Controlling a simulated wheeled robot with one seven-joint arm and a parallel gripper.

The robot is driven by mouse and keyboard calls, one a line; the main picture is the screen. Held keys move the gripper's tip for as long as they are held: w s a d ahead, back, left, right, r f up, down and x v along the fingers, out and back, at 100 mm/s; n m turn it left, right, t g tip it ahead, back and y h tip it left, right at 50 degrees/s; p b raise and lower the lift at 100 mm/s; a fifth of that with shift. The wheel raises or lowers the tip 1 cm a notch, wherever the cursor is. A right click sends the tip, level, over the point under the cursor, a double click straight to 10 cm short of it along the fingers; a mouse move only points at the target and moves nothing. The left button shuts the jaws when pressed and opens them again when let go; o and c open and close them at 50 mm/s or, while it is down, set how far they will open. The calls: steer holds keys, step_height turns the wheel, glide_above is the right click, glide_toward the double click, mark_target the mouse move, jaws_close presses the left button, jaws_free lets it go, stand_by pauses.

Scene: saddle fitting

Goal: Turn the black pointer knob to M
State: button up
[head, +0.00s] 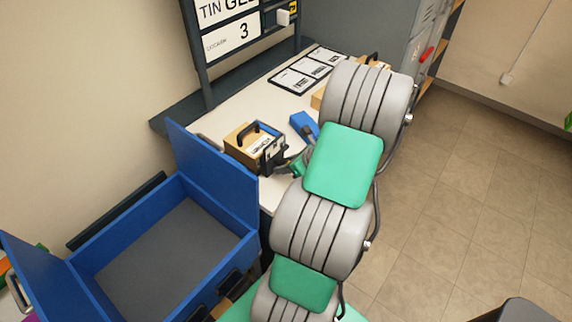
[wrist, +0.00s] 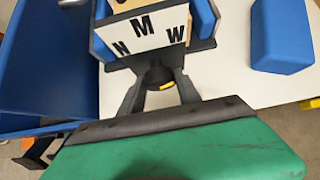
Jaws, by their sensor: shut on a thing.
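The black pointer knob (wrist: 155,73) sits below a white label plate (wrist: 148,33) in the wrist view. The plate carries the letters N, M and W, with M in the middle. A small yellow mark (wrist: 167,86) shows at the knob's near edge, a little right of its middle. My gripper (wrist: 159,90) has one finger on each side of the knob and is shut on it. Which letter the pointer faces is unclear. In the head view the labelled wooden box (head: 240,150) stands on the white table, and my gripper (head: 284,163) reaches its front, where the knob is hidden.
A blue block (wrist: 281,37) lies on the table right of the knob; it also shows in the head view (head: 303,125). A large open blue bin (head: 165,250) stands at the left. Label cards (head: 302,73) lie farther back, beneath a sign board (head: 232,35).

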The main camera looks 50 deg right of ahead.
jaws_close()
steer(key=shift+a+h, duration=0.1)
steer(key=shift+h, duration=0.2)
steer(key=shift+a+f+n+h+b, duration=0.1)
steer(key=shift+n+h+b, duration=0.55)
steer(key=shift+h, duration=0.45)
steer(key=n+h+b, duration=0.1)
steer(key=t+h+b, duration=0.1)
steer(key=shift+a+f+n+h+b, duration=0.15)
steer(key=shift+f+n+h+b, duration=0.15)
steer(key=shift+n, duration=0.05)
steer(key=n+h+b, duration=0.1)
steer(key=h+b, duration=0.1)
steer(key=b, duration=0.1)
steer(key=shift+t+b, duration=0.3)
steer(key=shift+a+n+h+b, duration=0.1)
steer(key=shift+n+h+b, duration=0.55)
steer(key=shift+b, duration=0.25)
steer(key=shift+r+t, duration=0.15)
steer(key=shift+t, duration=0.15)
